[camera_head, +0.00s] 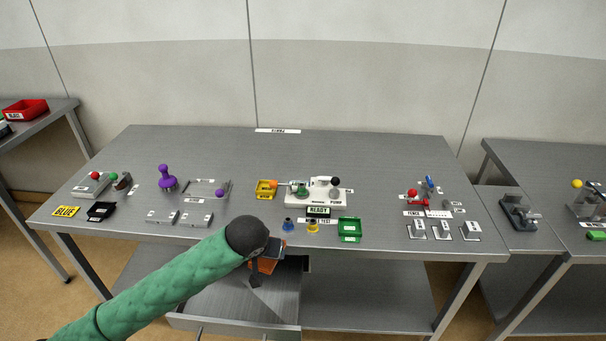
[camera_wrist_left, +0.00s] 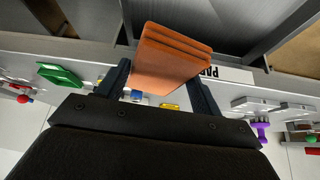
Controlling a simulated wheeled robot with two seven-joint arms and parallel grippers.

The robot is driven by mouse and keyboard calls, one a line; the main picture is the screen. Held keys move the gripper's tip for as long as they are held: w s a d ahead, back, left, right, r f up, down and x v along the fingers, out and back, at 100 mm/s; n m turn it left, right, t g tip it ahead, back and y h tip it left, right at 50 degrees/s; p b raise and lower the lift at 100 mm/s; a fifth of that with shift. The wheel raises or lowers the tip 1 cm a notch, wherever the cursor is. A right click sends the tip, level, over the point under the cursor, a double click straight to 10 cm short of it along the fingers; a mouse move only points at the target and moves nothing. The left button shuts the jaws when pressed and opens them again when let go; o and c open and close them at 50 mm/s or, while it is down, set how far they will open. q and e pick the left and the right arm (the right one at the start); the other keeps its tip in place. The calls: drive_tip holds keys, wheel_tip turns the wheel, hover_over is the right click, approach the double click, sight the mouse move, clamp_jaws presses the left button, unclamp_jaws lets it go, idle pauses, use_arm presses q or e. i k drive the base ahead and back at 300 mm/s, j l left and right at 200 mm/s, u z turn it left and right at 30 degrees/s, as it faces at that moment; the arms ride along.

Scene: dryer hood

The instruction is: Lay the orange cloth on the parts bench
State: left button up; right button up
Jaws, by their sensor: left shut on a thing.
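The orange cloth (camera_head: 265,265) is a folded, layered pad. It shows large between the two fingers in the left wrist view (camera_wrist_left: 172,55). My left gripper (camera_head: 267,256) is shut on the cloth and holds it in front of the front edge of the parts bench. The parts bench (camera_head: 390,160) is the long grey metal table in the middle, with a label at its back edge. The arm and gripper hide part of the cloth in the head view. My right gripper is not in view.
An open drawer (camera_head: 235,297) lies below the cloth, under the bench top. Near the front edge stand a green bin (camera_head: 349,229) and a yellow cup (camera_head: 312,227). A yellow bin (camera_head: 265,190) and a white press (camera_head: 322,191) are behind. The bench's back strip is clear.

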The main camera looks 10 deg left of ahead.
sight(293, 162)
drive_tip(key=i+l+z, duration=0.25)
drive_tip(key=l+z, duration=0.3)
drive_tip(key=i+l+u, duration=0.35)
drive_tip(key=i, duration=0.35)
drive_tip(key=l+z, duration=0.05)
